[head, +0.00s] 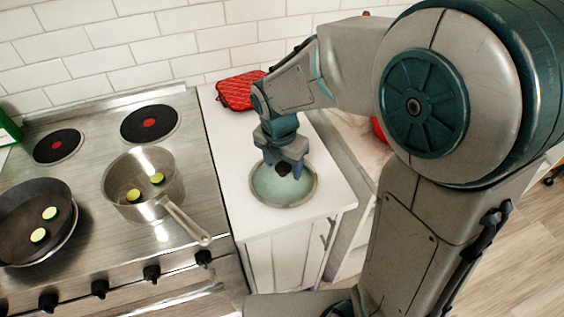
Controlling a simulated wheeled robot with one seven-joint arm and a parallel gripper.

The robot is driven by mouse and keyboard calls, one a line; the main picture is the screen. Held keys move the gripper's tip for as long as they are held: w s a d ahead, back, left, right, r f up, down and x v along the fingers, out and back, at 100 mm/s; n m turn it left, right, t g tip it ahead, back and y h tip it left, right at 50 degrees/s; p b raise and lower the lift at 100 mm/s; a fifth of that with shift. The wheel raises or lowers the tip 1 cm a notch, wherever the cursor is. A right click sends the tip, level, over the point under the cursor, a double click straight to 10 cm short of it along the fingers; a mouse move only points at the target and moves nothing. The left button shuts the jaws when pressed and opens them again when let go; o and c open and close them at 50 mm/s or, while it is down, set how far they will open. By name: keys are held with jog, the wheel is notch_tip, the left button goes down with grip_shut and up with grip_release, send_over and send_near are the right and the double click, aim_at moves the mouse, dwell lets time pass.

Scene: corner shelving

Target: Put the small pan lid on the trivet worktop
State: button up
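The small pan lid (275,189) is a round, pale greenish glass disc with a metal rim and a dark knob (284,169). In the head view it lies over the front part of the white worktop (236,160), right of the stove. I cannot tell whether it rests on the worktop or is just above it. My gripper (284,168) points down over the lid, its fingers on either side of the knob. Whether they press on the knob is too small to tell. A red quilted trivet (240,90) lies at the back of this worktop, by the wall.
The stove (90,185) on the left holds a steel saucepan (145,205) and a dark frying pan (35,225), both with green slices inside. The saucepan's handle points toward the worktop. Bare worktop lies between lid and trivet. A red object (379,129) shows partly behind my arm.

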aim_at(280, 170)
jog(key=shift+r, duration=0.1)
notch_tip(280, 170, up, 12)
jog(key=s, duration=0.1)
jog(key=s+d+f+m, duration=0.1)
jog(key=s+d+m, duration=0.2)
jog(key=m, duration=0.6)
jog(key=s+d+f+m+t, duration=0.1)
jog(key=s+d+m, duration=0.3)
jog(key=m, duration=0.6)
jog(key=s+d+f+m, duration=0.2)
jog(key=s+d+m, duration=0.2)
jog(key=m, duration=0.6)
jog(key=shift+s+d+f+t+y+p, duration=0.15)
jog(key=shift+d+f+t+y+p, duration=0.15)
jog(key=shift+d+t+y, duration=0.1)
jog(key=shift+c, duration=0.4)
